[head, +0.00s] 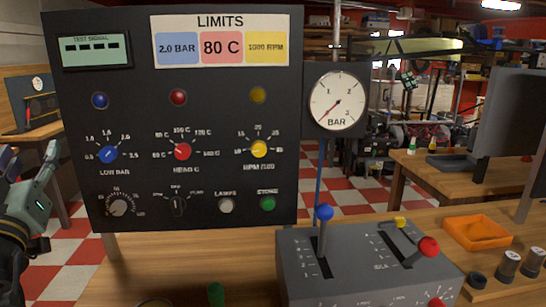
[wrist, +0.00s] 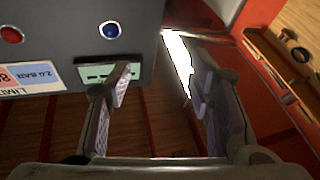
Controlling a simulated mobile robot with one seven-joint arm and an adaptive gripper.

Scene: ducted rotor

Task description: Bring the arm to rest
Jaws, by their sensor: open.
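My gripper (head: 30,170) is at the left edge of the head view, beside the left side of the dark control panel (head: 75,185) and apart from it there. In the wrist view my gripper (wrist: 163,72) has its two fingers spread, with nothing between them. The panel (wrist: 60,25) appears upside down at upper left there. Its green test signal display (wrist: 95,74) is partly covered by one finger. I cannot tell the exact gap between finger and panel. Most of my arm is out of view.
A grey lever box (head: 375,265) with blue and red knobs stands on the wooden bench (head: 190,270), near a pressure gauge (head: 337,101). An orange tray (head: 478,232) and dark cylinders are at right. Checkered floor shows left of the panel.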

